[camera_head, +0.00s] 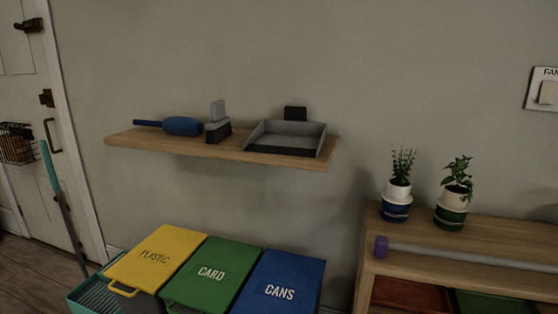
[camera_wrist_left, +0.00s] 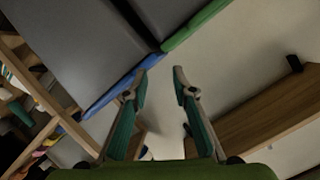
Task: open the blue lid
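The blue lid marked CANS (camera_head: 283,276) lies flat at the right end of a row of three lids, low in the head view. In the left wrist view, a blue edge (camera_wrist_left: 112,92) runs along a grey panel. My left gripper (camera_wrist_left: 159,73) is open with nothing between its fingers. Its left fingertip overlaps the end of this blue edge; I cannot tell whether they touch. Neither gripper shows in the head view.
A wooden wall shelf (camera_head: 225,147) with brushes and a dustpan (camera_head: 288,137) hangs above the lids. A wooden unit (camera_head: 475,245) with two potted plants and a purple-ended pole stands at the right. A teal handle (camera_head: 58,190) leans by the door at the left.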

